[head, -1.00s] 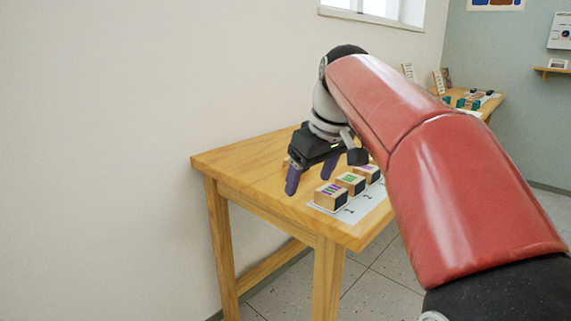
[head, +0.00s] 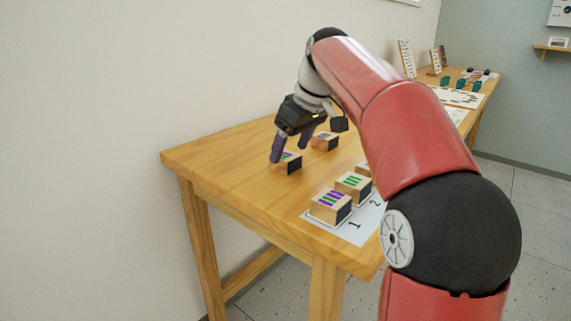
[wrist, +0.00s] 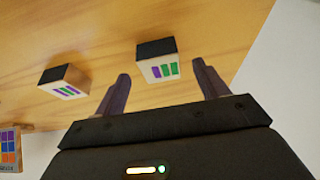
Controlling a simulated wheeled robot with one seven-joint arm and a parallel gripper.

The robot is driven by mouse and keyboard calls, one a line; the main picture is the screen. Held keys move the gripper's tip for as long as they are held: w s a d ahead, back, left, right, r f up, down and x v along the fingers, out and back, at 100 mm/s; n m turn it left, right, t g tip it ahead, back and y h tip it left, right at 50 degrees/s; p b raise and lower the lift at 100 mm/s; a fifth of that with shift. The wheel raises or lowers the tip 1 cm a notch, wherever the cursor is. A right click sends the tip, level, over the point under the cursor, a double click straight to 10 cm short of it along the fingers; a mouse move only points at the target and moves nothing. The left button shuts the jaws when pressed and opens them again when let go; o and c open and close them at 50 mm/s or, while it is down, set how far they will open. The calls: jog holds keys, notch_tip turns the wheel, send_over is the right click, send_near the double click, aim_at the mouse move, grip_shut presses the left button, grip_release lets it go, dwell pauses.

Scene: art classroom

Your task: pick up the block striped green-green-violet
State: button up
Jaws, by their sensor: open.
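A small wooden block with a dark side (head: 288,163) stands on the table just below my gripper's fingertips.
A white numbered mat (head: 358,228) at the front right holds striped blocks, including a violet-and-green one (head: 330,206) and a green-striped one (head: 353,185). My arm hides part of it. The table's left part (head: 220,160) is clear, beside the wall.

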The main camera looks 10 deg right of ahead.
aim_at(287, 155)
jog(key=x, duration=0.2)
jog(key=shift+w+f, duration=0.1)
jog(key=shift+f, duration=0.2)
jog(key=c, duration=1.1)
jog(key=shift+r, duration=0.1)
jog(key=shift+r+p, duration=3.6)
jog(key=shift+r, duration=6.3)
